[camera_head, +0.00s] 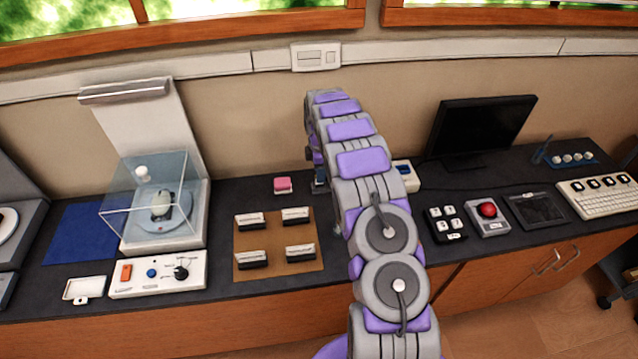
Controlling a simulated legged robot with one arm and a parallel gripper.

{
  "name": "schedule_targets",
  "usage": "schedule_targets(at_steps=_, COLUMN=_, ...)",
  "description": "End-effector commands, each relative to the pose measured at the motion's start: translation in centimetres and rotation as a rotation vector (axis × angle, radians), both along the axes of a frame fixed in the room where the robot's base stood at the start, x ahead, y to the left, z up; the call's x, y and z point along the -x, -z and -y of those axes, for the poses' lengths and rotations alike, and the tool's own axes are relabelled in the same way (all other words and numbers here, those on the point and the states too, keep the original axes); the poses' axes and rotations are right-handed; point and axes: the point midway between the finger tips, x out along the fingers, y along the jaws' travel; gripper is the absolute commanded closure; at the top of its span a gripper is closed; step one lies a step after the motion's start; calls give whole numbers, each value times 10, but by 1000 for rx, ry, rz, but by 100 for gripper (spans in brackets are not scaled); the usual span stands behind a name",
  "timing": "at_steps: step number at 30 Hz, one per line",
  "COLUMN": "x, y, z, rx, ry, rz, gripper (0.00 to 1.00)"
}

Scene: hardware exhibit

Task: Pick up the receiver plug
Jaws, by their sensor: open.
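My arm rises through the middle and bends down toward the counter behind its own links. My gripper (319,184) is at its far end, low over the back of the counter and mostly hidden by the arm; it is open. I cannot tell for sure which thing is the receiver plug. A cream box with a blue part (407,175) stands just right of the arm, partly covered. Whatever is directly behind the arm is hidden.
A brown board (272,271) with several dark-and-white blocks lies left of the arm. Further left stand a clear case (124,213) and a control panel (158,275). At right are a monitor (482,127), a red button box (488,214), a keypad (446,223) and a keyboard (598,199).

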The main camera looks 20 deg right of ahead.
Motion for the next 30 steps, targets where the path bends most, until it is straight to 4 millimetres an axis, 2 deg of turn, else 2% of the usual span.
schedule_targets(at_steps=3, x=1, y=22, z=-1, rx=-1, ry=0, rz=-4, gripper=53)
schedule_targets(at_steps=7, x=1, y=38, z=-2, rx=-1, ry=-1, rz=-5, gripper=53)
schedule_targets(at_steps=15, x=0, y=40, z=-2, rx=-1, ry=0, rz=-2, gripper=53)
schedule_targets(at_steps=30, x=0, y=40, z=-2, rx=-1, ry=0, rz=-2, gripper=100)
